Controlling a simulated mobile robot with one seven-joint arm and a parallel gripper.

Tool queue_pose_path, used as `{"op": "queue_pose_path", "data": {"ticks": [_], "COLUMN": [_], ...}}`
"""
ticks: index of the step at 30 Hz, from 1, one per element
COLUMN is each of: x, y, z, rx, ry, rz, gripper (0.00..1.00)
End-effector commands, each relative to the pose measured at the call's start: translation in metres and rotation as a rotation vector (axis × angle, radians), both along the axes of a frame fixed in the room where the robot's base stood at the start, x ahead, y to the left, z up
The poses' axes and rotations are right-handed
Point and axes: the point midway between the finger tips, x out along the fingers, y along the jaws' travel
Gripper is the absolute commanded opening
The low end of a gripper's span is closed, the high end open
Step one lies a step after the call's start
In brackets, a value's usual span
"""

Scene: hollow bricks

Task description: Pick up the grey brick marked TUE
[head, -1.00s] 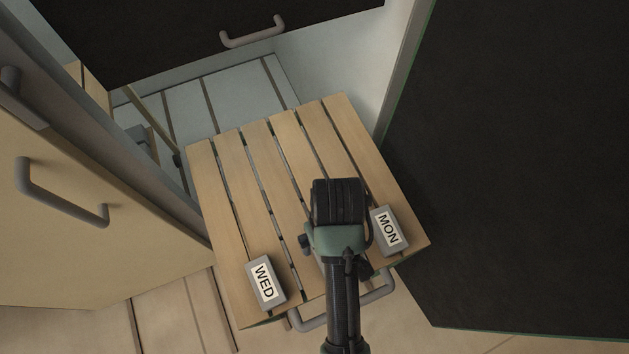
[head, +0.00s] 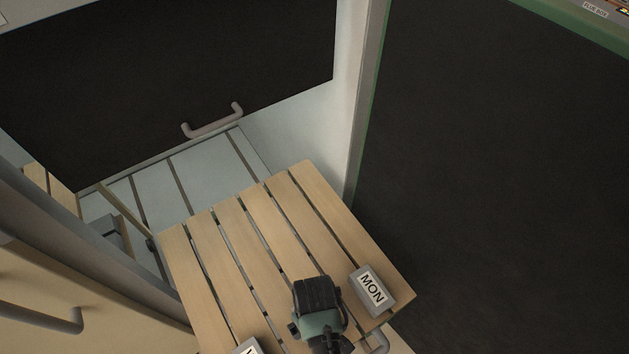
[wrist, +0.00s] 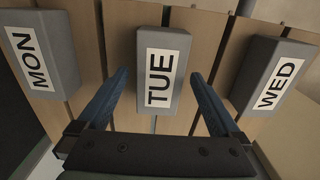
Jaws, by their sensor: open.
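The grey brick marked TUE (wrist: 163,62) is in the middle of the wrist view, its label facing the camera, on a slatted wooden top. My gripper (wrist: 159,76) is open, with one blue finger to the left of the brick and one to the right, and gaps show on both sides. I cannot tell how far down the fingers reach. In the head view my arm end (head: 318,300) hides the TUE brick.
Grey bricks marked MON (wrist: 40,52) and WED (wrist: 275,76) stand either side of TUE. The slatted top (head: 235,250) has bare slats behind the bricks. A dark panel (head: 470,180) stands to its right, and a dark front with a handle (head: 213,122) behind.

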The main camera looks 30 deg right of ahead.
Motion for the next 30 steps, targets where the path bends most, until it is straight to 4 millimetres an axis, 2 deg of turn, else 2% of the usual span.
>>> {"op": "queue_pose_path", "data": {"ticks": [5, 13, 27, 30], "x": [0.000, 0.000, 0.000, 0.000], "y": [0.000, 0.000, 0.000, 0.000], "z": [-0.018, -0.020, -0.020, -0.020], "rx": [0.000, -0.001, -0.001, -0.001], "ry": [0.000, -0.002, -0.001, -0.001], "rz": [0.000, 0.000, 0.000, 0.000], "gripper": [1.00, 1.00, 0.15, 0.00]}}
